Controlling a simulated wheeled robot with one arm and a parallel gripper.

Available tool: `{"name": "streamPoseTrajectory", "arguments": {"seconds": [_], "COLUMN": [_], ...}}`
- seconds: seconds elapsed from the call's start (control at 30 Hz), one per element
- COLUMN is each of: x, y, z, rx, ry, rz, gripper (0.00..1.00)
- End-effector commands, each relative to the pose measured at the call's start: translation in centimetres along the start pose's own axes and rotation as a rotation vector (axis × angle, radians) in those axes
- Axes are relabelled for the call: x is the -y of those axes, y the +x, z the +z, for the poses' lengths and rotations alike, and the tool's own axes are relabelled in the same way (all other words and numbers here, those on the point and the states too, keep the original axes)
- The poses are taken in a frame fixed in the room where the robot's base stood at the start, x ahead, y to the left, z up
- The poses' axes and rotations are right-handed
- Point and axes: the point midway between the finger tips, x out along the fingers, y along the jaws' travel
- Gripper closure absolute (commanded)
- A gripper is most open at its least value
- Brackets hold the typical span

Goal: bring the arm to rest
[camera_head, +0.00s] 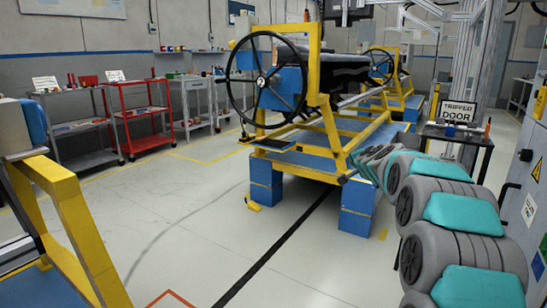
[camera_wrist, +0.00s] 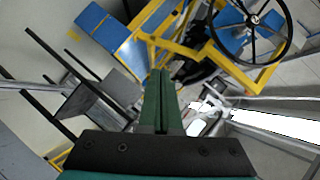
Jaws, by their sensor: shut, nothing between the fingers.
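My arm (camera_head: 455,215), grey with teal panels, runs along the right side of the head view from the bottom right corner toward the middle. It reaches out beside the yellow and blue frame. Its far end is small there, and I cannot make out the fingers. In the wrist view my gripper (camera_wrist: 159,76) shows as two dark green fingers lying against each other, shut and empty. They point toward the yellow and blue structure with the black wheel. I see nothing held.
A yellow frame (camera_head: 335,150) with a black handwheel (camera_head: 262,80) stands on blue blocks beside my arm. A red cart (camera_head: 140,112) stands at left. The floor (camera_head: 170,215) at centre left is clear.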

Motion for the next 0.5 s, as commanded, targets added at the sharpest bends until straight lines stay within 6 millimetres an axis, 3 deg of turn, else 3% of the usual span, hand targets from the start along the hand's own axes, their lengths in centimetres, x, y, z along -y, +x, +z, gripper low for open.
{"name": "streamPoseTrajectory", "arguments": {"seconds": [0.17,0.3,0.5], "x": [0.5,-0.4,-3.3], "y": [-5.0,-9.2,-16.1], "z": [6.1,10.8,16.8], "rx": [0.170,0.304,0.491], "ry": [-0.126,-0.225,-0.366], "rz": [0.034,0.071,0.142], "gripper": [1.00,1.00,1.00]}}
